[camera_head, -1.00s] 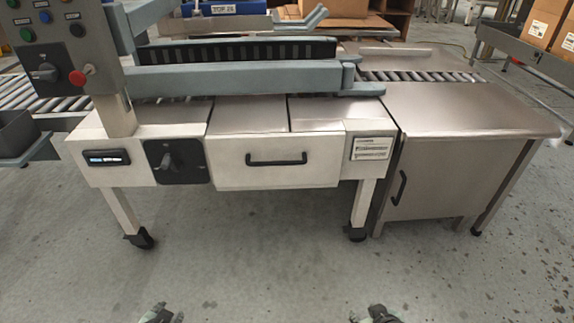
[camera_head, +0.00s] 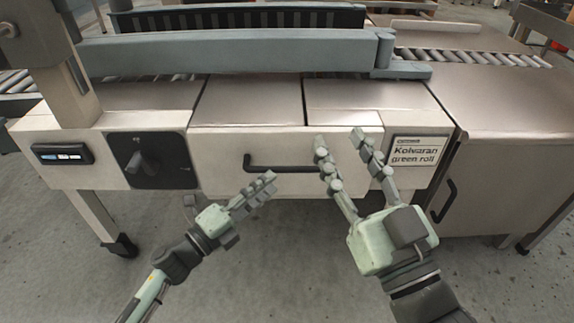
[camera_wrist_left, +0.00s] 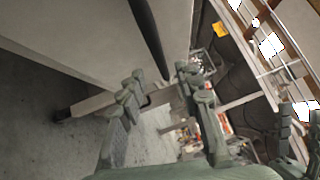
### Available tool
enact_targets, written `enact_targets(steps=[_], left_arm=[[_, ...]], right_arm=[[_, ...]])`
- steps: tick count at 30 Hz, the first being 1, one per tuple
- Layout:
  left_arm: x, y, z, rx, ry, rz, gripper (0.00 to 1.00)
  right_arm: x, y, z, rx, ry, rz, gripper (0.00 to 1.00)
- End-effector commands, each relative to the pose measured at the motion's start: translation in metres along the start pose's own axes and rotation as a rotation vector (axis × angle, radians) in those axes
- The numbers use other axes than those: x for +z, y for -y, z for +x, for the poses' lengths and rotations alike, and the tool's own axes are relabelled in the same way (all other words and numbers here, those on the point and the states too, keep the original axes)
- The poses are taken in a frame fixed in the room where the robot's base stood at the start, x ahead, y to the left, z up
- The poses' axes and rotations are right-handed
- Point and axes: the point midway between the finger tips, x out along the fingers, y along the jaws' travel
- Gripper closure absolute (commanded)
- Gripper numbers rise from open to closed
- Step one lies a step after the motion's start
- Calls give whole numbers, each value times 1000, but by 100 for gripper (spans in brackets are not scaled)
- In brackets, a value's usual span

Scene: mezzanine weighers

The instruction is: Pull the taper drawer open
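The taper drawer (camera_head: 225,150) has a pale front in the middle of the machine, and it looks shut. Its black bar handle (camera_head: 262,166) runs across the front, with its right end close to my right gripper's fingers. My left gripper (camera_head: 266,183) is just below and in front of the handle. In the left wrist view its two fingers (camera_wrist_left: 160,78) are apart, and the dark handle bar (camera_wrist_left: 149,38) lines up with the gap between them; contact is not visible. My right gripper (camera_head: 340,142) is open and empty before the drawer's right part.
A black rotary switch (camera_head: 150,160) sits left of the drawer, and a label plate (camera_head: 415,152) reading "Kolvaran green roll" sits right. A steel cabinet (camera_head: 500,190) with its own black handle (camera_head: 443,200) stands at the right. The grey floor below is clear.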

Motion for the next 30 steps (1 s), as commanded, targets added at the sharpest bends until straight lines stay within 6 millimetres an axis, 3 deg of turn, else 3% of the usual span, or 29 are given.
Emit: enact_targets(steps=[6,12,23,30], left_arm=[[1,2,37,-2,2,-3,66],[1,1,61,0,4,-5,66],[1,0,67,1,4,-6,66],[1,0,67,2,4,-7,95]], right_arm=[[2,0,0,1,8,-1,60],[1,0,0,0,2,0,60],[0,0,0,0,-2,0,60],[0,0,0,0,-1,0,60]])
